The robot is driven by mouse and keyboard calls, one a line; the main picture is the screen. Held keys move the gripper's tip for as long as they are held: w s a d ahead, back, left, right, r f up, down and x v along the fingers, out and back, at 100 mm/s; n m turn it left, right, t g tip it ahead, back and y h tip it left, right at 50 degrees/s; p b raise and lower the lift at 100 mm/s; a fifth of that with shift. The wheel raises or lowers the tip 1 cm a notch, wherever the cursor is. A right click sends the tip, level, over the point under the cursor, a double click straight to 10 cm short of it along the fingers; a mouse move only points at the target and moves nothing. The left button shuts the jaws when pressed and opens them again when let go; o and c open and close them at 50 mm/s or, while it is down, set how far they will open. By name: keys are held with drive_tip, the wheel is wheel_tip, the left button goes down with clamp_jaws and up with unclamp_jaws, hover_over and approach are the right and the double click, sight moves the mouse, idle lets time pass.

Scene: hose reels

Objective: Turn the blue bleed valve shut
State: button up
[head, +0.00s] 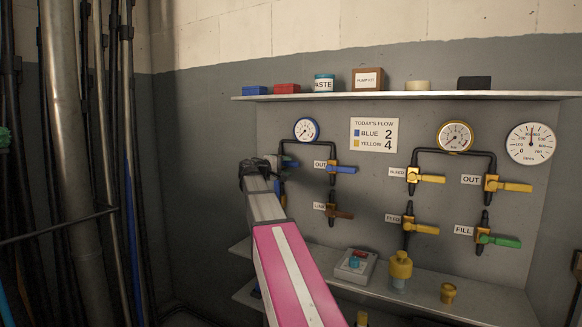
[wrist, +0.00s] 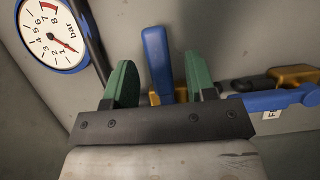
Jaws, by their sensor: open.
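In the head view my gripper (head: 256,170) is at the left valve on the blue-rimmed gauge's pipe, covering much of it. In the wrist view the blue handle (wrist: 156,58) stands upright in the picture between my two green fingers, with a gap on each side. A brass valve body (wrist: 180,95) shows behind it. My gripper is open; whether a finger touches the handle I cannot tell.
The blue-rimmed gauge (head: 306,130) is above. Yellow valves (head: 426,179) are farther right. A lower shelf (head: 450,282) holds small items.

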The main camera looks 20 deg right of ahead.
drive_tip(key=v, duration=0.7)
drive_tip(key=shift+s+a, duration=0.15)
drive_tip(key=shift+a, duration=0.05)
drive_tip(key=shift+a, duration=0.1)
